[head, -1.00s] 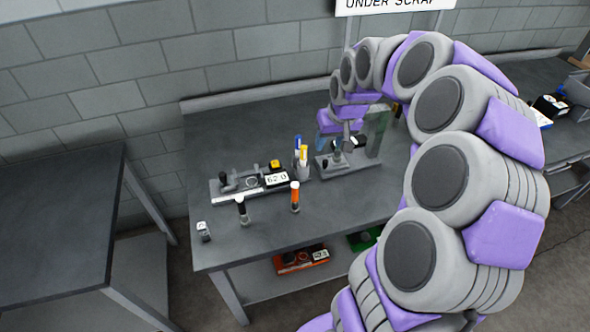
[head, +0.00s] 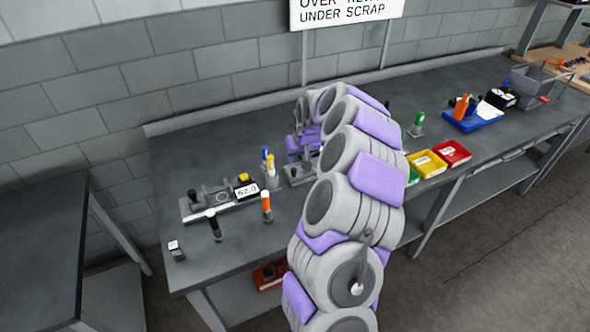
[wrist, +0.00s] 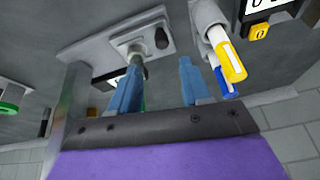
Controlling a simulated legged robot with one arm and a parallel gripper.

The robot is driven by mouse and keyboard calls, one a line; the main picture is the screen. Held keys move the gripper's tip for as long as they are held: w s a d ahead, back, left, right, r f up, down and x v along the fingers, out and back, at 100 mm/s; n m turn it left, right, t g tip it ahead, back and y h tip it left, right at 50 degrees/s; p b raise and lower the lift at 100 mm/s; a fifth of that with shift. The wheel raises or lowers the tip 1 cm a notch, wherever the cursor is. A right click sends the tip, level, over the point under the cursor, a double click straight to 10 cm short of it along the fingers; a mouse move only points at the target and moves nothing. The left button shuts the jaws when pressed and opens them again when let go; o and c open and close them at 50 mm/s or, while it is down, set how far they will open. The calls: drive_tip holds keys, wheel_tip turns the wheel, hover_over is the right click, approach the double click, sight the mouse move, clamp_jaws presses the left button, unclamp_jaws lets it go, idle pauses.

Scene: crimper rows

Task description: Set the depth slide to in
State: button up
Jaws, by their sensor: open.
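My gripper (wrist: 160,68) is open, its two blue fingers apart, in the wrist view. A grey fixture plate (wrist: 105,50) lies just beyond the fingertips. It carries a round post (wrist: 135,52) close to the left fingertip and a short black knob (wrist: 161,38). I cannot tell which part is the depth slide, nor whether the finger touches the post. In the head view the same fixture (head: 296,181) stands on the bench, partly hidden by my arm. My gripper there (head: 305,152) is just above it, its fingertips mostly hidden.
A pen holder (head: 271,181) with blue and yellow markers stands left of the fixture. Further left is a gauge block with a 62.0 display (head: 246,191). Orange (head: 266,206) and black (head: 215,226) upright tools stand in front. Yellow (head: 428,163) and red (head: 453,152) bins sit right.

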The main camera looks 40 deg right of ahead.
sight(294, 169)
drive_tip(key=x, duration=0.4)
drive_tip(key=b+x, duration=0.1)
drive_tip(key=x, duration=0.2)
drive_tip(key=shift+a+f, duration=0.15)
drive_tip(key=shift+a, duration=0.2)
drive_tip(key=shift+w+d+f, duration=0.25)
drive_tip(key=shift+d+f, duration=0.15)
drive_tip(key=shift+f, duration=0.1)
drive_tip(key=shift+a, duration=0.2)
drive_tip(key=shift+c, duration=0.2)
drive_tip(key=shift+c, duration=0.7)
clamp_jaws()
